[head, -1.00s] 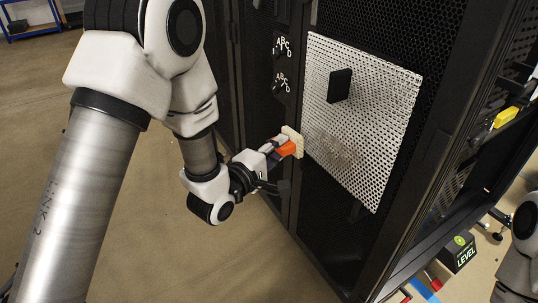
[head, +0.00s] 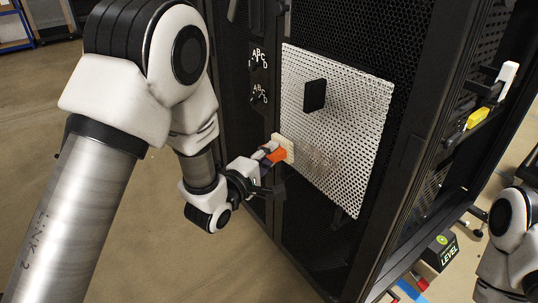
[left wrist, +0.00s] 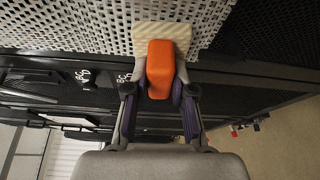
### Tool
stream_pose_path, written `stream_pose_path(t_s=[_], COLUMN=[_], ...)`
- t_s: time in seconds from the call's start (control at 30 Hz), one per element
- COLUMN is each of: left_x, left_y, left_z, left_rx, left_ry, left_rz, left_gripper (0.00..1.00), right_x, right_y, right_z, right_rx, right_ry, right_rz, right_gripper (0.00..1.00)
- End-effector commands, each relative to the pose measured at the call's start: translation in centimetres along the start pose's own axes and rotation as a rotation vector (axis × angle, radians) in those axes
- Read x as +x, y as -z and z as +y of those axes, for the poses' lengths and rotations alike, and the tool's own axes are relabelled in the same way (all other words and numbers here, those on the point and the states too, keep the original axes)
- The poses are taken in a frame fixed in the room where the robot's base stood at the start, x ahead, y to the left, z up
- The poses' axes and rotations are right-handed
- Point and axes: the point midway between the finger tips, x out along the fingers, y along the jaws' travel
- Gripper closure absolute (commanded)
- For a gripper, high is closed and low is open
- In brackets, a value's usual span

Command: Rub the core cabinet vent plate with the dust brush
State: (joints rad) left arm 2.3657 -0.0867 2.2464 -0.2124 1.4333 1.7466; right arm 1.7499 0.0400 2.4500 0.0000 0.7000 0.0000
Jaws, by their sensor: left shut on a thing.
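The vent plate (head: 345,125) is a pale perforated panel with a black handle block, upright on the dark cabinet front in the head view. A faint dusty smudge shows on its lower part. My left gripper (head: 267,160) is shut on the dust brush, which has an orange handle (head: 277,156) and a cream bristle head (head: 286,146). The bristle head overlaps the plate's lower left edge and looks against it or very close; contact is unclear. In the left wrist view the orange handle (left wrist: 160,70) sits between the fingers, with the bristles (left wrist: 162,35) before the plate (left wrist: 85,30). My right gripper is out of view.
The black cabinet (head: 410,150) fills the middle and right. Two lettered black knobs (head: 259,75) are left of the plate. A yellow item (head: 478,118) sits on the cabinet's right side. A dark box labelled LEVEL (head: 440,250) stands at lower right. Open floor (head: 170,270) lies below my left arm.

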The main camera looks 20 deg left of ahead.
Motion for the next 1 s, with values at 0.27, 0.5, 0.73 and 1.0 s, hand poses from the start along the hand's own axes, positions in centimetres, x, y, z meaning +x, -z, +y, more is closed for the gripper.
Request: stream_pose_path(t_s=[0.27, 0.5, 0.73, 1.0], left_x=[0.5, 1.0, 1.4, 1.3], left_y=[-0.2, -0.4, -0.6, -1.3], left_z=[0.0, 0.0, 0.0, 0.0], left_rx=[0.001, 0.000, 0.000, 0.002], left_ry=[0.000, 0.001, 0.001, 0.001], left_rz=[0.000, 0.000, 0.000, -0.002], left_gripper=[1.00, 1.00, 1.00, 1.00], right_x=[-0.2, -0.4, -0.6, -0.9], right_y=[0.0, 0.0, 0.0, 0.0], right_z=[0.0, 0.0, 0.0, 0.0], right_rx=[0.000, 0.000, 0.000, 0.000], right_ry=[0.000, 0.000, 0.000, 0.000], right_rz=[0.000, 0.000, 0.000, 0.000], right_gripper=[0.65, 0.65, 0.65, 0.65])
